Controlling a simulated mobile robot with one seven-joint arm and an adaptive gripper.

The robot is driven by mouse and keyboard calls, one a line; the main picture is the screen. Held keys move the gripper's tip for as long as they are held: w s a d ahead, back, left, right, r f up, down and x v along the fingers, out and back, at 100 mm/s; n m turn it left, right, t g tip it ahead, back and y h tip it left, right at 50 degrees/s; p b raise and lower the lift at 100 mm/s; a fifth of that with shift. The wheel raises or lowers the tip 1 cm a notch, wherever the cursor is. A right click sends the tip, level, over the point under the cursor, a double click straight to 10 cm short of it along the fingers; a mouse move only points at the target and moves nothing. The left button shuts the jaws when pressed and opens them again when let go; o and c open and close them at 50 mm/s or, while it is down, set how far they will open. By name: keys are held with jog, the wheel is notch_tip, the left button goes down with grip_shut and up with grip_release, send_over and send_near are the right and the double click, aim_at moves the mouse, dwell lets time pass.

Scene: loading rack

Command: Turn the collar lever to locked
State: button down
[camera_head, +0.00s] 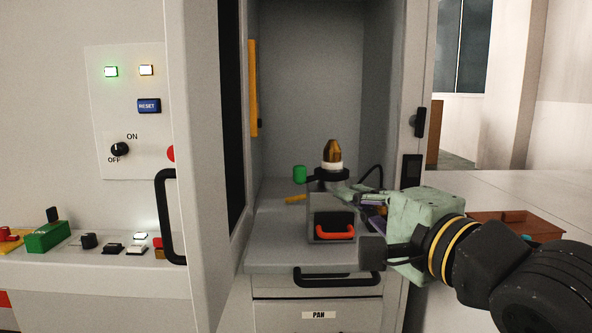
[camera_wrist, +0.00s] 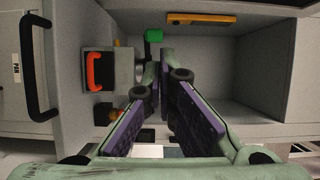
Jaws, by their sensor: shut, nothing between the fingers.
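A green knob (camera_head: 300,174), apparently the lever's end, sticks out left of a black collar (camera_head: 332,175). The collar sits below a white ring and a brass-coloured pointed piece (camera_head: 333,152), upright on a grey block (camera_head: 322,218). The knob also shows in the wrist view (camera_wrist: 153,36), just beyond my fingertips. My gripper (camera_head: 352,189) is shut and empty, reaching in from the right beside the collar. In the wrist view my purple-padded fingers (camera_wrist: 160,65) point toward the knob. I cannot tell whether they touch the collar, which they partly hide.
The block has a red handle (camera_head: 335,232) and stands on a grey shelf (camera_head: 275,258) inside a cabinet. A yellow bar (camera_head: 253,88) hangs on the left inner wall. Black door handles (camera_head: 168,218) and a drawer handle (camera_head: 338,281) protrude. The bay above the collar is clear.

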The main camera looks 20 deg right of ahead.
aim_at(300, 168)
jog(key=w+p, duration=0.1)
jog(key=w, duration=0.3)
jog(key=w+a+p, duration=0.1)
jog(key=w, duration=0.4)
jog(key=w+p, duration=0.1)
jog(key=w, duration=0.3)
jog(key=shift+w+a+f, duration=0.1)
jog(key=shift+w+a, duration=0.2)
jog(key=shift+w, duration=0.1)
jog(key=shift+a+p, duration=0.1)
jog(key=shift+p, duration=0.2)
jog(key=shift+w+a+r+p, duration=0.15)
jog(key=shift+r+p, duration=0.05)
jog(key=shift+p, duration=0.1)
jog(key=shift+w+a+f+p, duration=0.25)
jog(key=shift+w+a+p, duration=0.35)
jog(key=shift+w, duration=0.35)
jog(key=shift+a, duration=0.1)
